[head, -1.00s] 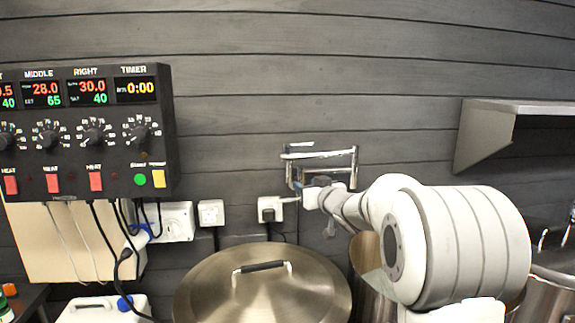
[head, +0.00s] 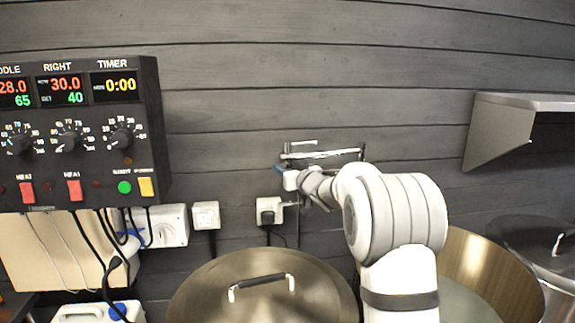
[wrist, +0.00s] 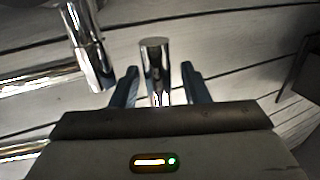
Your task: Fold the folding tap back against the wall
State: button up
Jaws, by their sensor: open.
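The folding tap (head: 325,154) is a chrome double-bar pipe on the dark plank wall, swung partly out. My gripper (head: 279,168) is at the tap's left end in the head view, largely hidden by my wrist. In the wrist view, my gripper (wrist: 159,76) is open, with a blue finger on either side of a short upright chrome piece of the tap (wrist: 155,62). Gaps show beside that piece, and I cannot tell whether either finger touches it. More chrome pipes of the tap (wrist: 86,45) run at the left of the wrist view.
A lidded steel pot (head: 215,290) stands below the tap, with an open pot (head: 480,265) to its right. A control box (head: 80,135) hangs at left, with sockets (head: 206,214) beside it. A wall shelf (head: 500,125) juts out at right.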

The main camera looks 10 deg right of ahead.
jog(key=shift+w, duration=0.3)
jog(key=shift+c, duration=0.3)
grip_shut()
